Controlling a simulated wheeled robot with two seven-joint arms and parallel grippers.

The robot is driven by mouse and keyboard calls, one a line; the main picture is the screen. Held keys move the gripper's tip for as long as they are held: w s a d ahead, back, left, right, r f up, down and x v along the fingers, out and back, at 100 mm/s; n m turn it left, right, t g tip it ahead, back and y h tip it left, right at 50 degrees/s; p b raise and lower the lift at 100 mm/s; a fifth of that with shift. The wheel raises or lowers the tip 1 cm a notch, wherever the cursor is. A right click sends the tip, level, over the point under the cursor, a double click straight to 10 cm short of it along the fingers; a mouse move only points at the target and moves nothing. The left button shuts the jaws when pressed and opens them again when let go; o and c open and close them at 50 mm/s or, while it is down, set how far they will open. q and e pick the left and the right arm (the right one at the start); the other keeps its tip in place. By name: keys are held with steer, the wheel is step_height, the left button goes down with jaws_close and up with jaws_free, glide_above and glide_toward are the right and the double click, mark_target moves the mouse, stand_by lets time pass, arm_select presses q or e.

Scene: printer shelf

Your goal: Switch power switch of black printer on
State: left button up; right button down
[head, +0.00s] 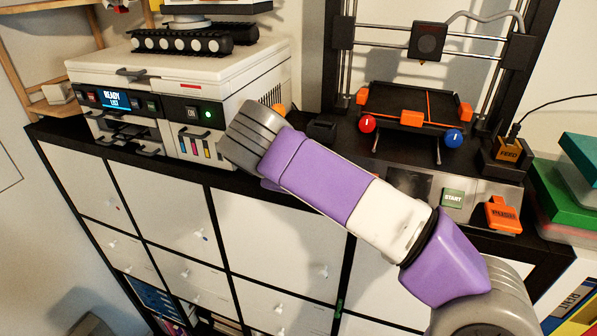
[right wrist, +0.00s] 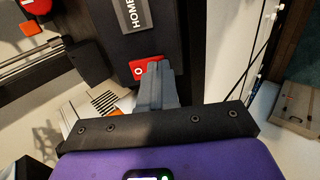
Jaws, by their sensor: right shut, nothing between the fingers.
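The black printer (head: 428,40) stands on the shelf top at the right of the head view, an open-frame machine with a black bed. Its red power switch (right wrist: 146,68), showing an "O" mark, is on the black panel (right wrist: 160,30) in the right wrist view. My right gripper (right wrist: 161,68) is shut and empty, its tips at the right edge of the switch. I cannot tell whether they touch it. In the head view my own wrist hides the right gripper and the switch. My left gripper is not in view.
A white printer (head: 240,85) with a lit display and green light stands at the left.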

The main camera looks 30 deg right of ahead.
stand_by(0.3)
steer(key=shift+d+f+h+b, duration=0.1)
steer(key=shift+f+h+b, duration=0.2)
steer(key=shift+b, duration=0.1)
steer(key=shift+r, duration=0.15)
steer(key=shift+r+p, duration=0.7)
steer(key=shift+p, duration=0.15)
steer(key=shift+w, duration=0.1)
